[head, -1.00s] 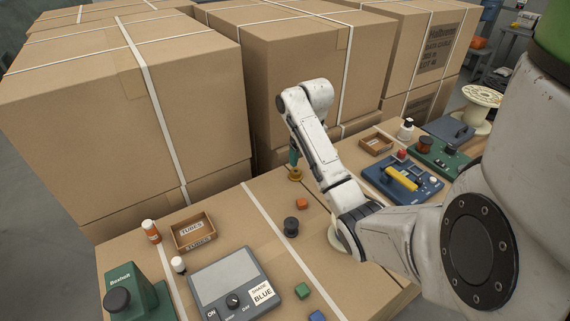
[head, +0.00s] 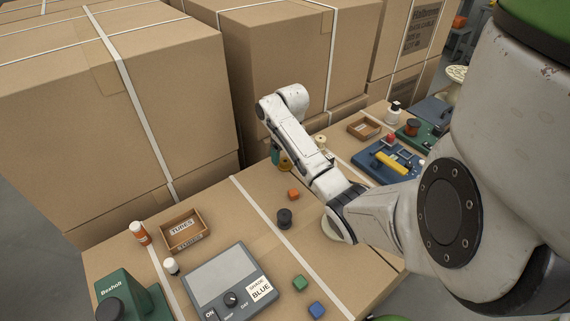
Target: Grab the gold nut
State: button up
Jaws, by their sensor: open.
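The gold nut (head: 286,166) stands on the cardboard surface near its far edge, beside a tall box, and is small in the head view. My gripper (head: 276,158) shows as a small teal part below the far end of my white arm. It is low, just left of the nut in the picture, and appears very close to it. I cannot tell whether they touch. The gripper is open, and the nut does not look held. My arm hides part of the area right of the nut.
An orange cube (head: 293,194) and a black spool (head: 284,218) stand nearer the camera. A cream spool (head: 320,142) stands right of the nut, partly behind my arm. A blue device (head: 372,163) lies farther right. Tall strapped boxes (head: 275,85) wall off the back.

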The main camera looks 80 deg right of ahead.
aim_at(286, 161)
jog(key=shift+w+d+f, duration=0.1)
jog(key=shift+d+f, duration=0.05)
jog(key=shift+f, duration=0.8)
jog(key=shift+d+f, duration=0.15)
jog(key=shift+f, duration=0.75)
jog(key=shift+c, duration=0.4)
jog(key=c, duration=1.2)
jog(key=shift+o, duration=0.2)
jog(key=shift+r, duration=0.1)
